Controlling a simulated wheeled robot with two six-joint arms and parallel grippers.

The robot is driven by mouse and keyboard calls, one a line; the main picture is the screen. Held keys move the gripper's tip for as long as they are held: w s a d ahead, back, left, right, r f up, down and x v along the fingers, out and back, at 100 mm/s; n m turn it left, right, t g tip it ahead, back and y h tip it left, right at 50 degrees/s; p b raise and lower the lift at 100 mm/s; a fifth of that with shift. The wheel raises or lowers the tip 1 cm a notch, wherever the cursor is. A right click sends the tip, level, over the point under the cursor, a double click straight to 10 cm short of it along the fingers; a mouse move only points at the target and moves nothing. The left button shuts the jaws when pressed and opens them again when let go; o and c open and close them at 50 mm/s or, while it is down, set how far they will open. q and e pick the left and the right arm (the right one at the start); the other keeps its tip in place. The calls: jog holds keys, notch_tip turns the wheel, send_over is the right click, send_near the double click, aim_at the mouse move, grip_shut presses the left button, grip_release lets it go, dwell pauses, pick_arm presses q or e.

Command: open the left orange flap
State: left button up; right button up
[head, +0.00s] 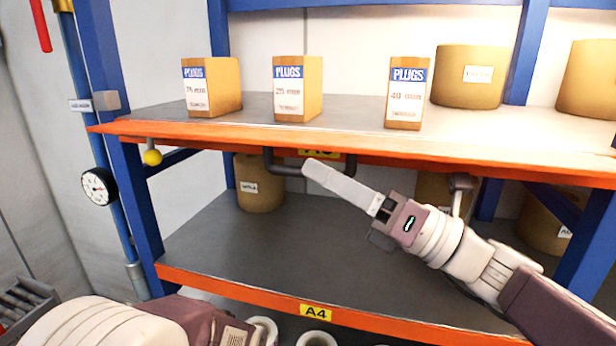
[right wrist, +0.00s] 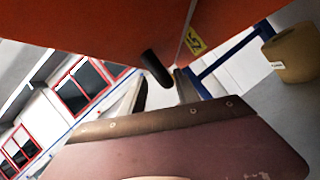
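An orange flap or front edge (head: 200,133) runs along the upper shelf in the head view; whether it is split into left and right parts is unclear. A dark grey bar handle (head: 289,171) hangs under it by a yellow label. In the right wrist view a large orange surface (right wrist: 100,25) fills the top, with the dark handle (right wrist: 157,68) below it. My right gripper (head: 312,170) has its tips at the handle, overlapping it in the head view. Its fingers (right wrist: 160,90) look parted in the wrist view; contact is unclear. My left arm shows at lower left, its fingertips out of view.
Boxes of plugs (head: 298,90) and round brown tubs (head: 468,78) stand on the upper shelf. More tubs (head: 260,185) stand on the lower shelf, whose middle is clear. A blue post with a gauge (head: 99,187) and a yellow knob (head: 152,157) are at left.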

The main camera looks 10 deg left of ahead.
jog(key=shift+b+v, duration=0.95)
jog(key=shift+v, duration=1.95)
jog(key=shift+r, duration=0.1)
jog(key=w+b+v, duration=0.1)
jog(key=b+v, duration=0.1)
jog(key=v, duration=0.8)
jog(key=shift+d+f, duration=0.3)
jog(key=shift+s, duration=0.1)
